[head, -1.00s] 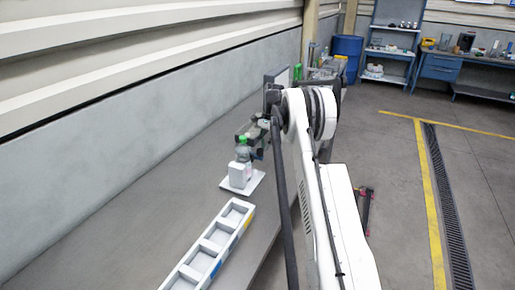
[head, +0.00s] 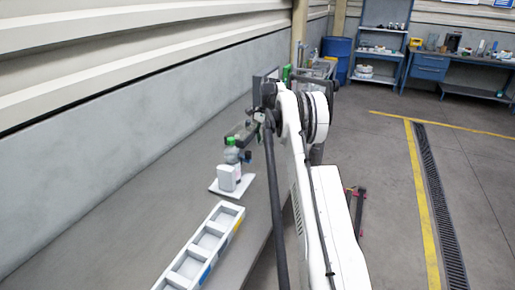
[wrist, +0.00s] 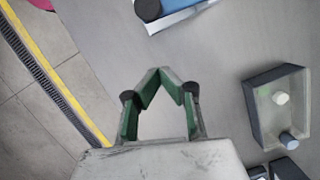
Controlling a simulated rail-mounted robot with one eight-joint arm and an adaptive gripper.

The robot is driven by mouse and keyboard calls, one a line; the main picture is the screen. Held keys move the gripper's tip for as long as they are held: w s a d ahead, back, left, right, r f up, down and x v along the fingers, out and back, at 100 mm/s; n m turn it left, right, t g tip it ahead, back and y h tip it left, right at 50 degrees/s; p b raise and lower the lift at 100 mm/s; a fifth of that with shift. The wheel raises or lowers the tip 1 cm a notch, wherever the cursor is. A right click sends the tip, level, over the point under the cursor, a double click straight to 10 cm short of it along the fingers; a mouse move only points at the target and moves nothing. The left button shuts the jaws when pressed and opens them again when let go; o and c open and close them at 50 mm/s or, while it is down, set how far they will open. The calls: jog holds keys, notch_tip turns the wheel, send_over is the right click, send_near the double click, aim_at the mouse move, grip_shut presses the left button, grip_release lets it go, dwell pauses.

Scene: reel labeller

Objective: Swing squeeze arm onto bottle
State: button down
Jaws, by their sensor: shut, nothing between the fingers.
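In the head view a small device stands on the worktop, with a white block (head: 229,178) on a pale base plate. A grey bottle-like part with a green top (head: 232,143) rises behind the block. A dark arm-like part (head: 243,130) is beside the green top; I cannot tell whether it is the squeeze arm or whether it touches the bottle. My gripper shows in the wrist view (wrist: 161,78), its green-lined fingers meeting at the tips with nothing between them. In the head view my arm hides the gripper's tips.
A white compartment tray (head: 237,208) lies at the worktop's front. The wrist view shows an open-topped box (wrist: 258,115) with small capped items at right and a blue-and-white object (wrist: 180,14) at top. A wall bounds the worktop on the left; open floor lies right.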

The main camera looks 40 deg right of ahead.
jog(key=v, duration=0.8)
jog(key=shift+s+a+r+b, duration=0.15)
jog(key=shift+a+r+b, duration=0.1)
jog(key=shift+a+b, duration=0.1)
